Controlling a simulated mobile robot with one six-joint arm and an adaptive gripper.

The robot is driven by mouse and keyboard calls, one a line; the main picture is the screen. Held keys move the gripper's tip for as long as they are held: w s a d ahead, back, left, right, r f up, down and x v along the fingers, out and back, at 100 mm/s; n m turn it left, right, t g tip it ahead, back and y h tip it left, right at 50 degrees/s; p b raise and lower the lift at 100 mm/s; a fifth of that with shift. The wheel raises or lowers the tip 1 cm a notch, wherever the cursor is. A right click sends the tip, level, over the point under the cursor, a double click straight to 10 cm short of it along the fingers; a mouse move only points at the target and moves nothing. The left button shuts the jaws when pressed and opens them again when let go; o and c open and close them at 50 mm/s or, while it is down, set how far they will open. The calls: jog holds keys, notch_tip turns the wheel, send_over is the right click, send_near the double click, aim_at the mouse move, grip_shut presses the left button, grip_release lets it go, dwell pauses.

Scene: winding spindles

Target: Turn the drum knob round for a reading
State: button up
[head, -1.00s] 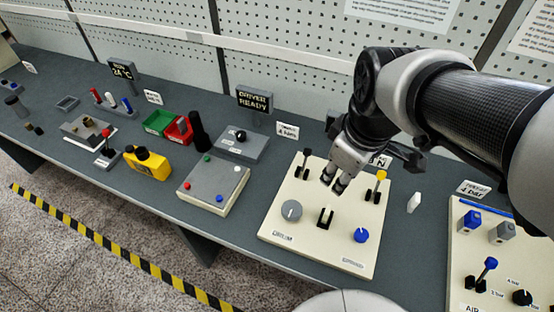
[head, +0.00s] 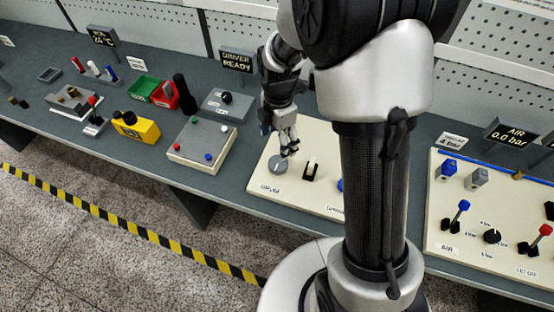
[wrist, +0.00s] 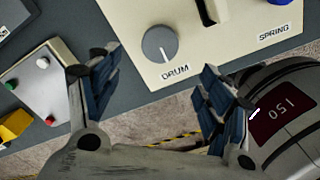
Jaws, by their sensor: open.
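The drum knob (head: 277,164) is a grey round dial with a white pointer line, on the cream panel (head: 262,180) beside a printed DRUM label. In the wrist view the drum knob (wrist: 160,44) lies beyond my fingertips, its line pointing down toward the label. My gripper (head: 289,150) is above and just behind the knob in the head view, pointing down. In the wrist view my gripper (wrist: 150,82) is open, with the blue-padded fingers apart and nothing between them. I see no contact with the knob.
A blue knob (head: 341,185) is partly hidden by my arm. A grey button box (head: 203,147) is to the left, and the DRIVER READY display (head: 237,60) is behind. The air panel (head: 436,225) is at right.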

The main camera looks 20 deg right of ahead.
aim_at(278, 162)
notch_tip(278, 162, down, 11)
jog(key=shift+f+b, duration=0.2)
jog(key=shift+b, duration=1.05)
jog(key=shift+c, duration=0.2)
jog(key=c, duration=1)
